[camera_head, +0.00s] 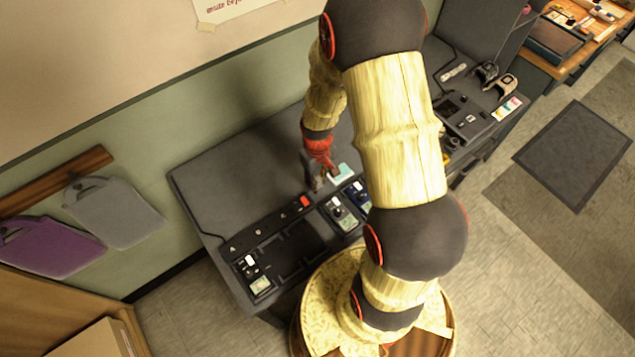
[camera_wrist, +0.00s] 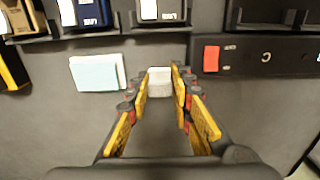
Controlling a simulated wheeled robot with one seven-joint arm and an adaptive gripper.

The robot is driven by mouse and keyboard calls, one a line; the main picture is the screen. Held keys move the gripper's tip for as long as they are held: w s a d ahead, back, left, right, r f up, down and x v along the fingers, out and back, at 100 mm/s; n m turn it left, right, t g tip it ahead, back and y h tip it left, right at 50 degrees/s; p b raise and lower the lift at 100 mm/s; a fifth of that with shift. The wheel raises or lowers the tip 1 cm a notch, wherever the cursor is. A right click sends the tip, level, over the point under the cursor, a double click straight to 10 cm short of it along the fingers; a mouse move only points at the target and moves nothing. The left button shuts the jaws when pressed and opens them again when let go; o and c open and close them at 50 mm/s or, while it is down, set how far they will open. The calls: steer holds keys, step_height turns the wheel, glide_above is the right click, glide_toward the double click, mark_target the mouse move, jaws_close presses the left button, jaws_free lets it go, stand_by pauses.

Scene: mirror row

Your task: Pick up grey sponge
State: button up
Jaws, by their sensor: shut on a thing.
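The grey sponge (camera_wrist: 160,82) is a small pale block between my fingertips in the wrist view. My gripper (camera_wrist: 159,88) is shut on it, with a finger against each side. In the head view my gripper (camera_head: 317,182) is low over the dark grey bench top, just left of a pale blue-and-white pad. I cannot make out the sponge there. I cannot tell whether it touches the bench.
The pale blue-and-white pad (camera_wrist: 97,73) lies beside the sponge, to its left in the wrist view. A row of trays with small labelled items (camera_head: 338,212) runs along the bench front. A red square (camera_wrist: 211,59) marks a dark strip. The bench top (camera_head: 225,185) is clear at left.

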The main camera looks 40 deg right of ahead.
steer(key=s+r+p, duration=0.3)
steer(key=s+r, duration=0.7)
steer(key=s, duration=0.4)
steer(key=shift+d+r, duration=0.25)
steer(key=o, duration=0.4)
steer(key=c, duration=0.5)
